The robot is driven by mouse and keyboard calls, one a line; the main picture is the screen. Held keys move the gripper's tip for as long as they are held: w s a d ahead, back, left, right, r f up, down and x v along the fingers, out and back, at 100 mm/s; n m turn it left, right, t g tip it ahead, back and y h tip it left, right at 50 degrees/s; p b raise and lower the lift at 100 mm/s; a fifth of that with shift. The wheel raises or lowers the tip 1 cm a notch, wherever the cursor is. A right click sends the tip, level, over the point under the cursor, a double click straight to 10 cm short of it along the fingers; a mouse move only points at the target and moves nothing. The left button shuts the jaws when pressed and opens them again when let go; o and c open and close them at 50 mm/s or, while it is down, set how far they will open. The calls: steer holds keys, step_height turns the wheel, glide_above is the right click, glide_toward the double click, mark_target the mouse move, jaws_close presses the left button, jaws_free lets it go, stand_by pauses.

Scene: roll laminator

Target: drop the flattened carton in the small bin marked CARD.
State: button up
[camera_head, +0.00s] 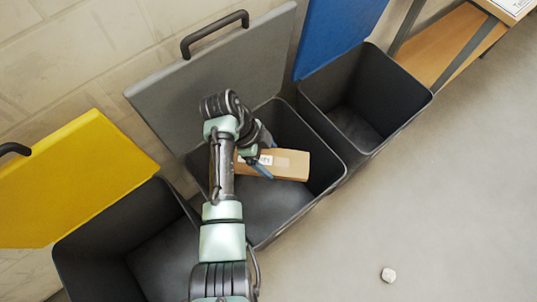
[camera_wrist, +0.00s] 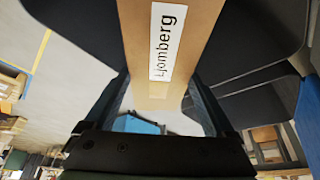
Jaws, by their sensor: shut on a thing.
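The flattened carton (camera_head: 290,164) is a flat brown piece with a white label. My gripper (camera_head: 262,160) is shut on it and holds it over the mouth of the middle bin (camera_head: 262,222), a dark bin with a raised grey lid. No CARD marking is readable on any bin; my arm covers part of the middle bin.
A bin with a raised yellow lid (camera_head: 75,180) stands at left, and one with a raised blue lid (camera_head: 335,35) at right. The grey lid (camera_head: 215,80) leans towards the wall. A small whitish lump (camera_head: 388,274) lies on the otherwise clear floor at right.

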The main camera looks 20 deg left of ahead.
steer(key=o, duration=1.1)
steer(key=p+v, duration=0.2)
steer(key=v, duration=1.1)
steer(key=shift+d+r, duration=0.15)
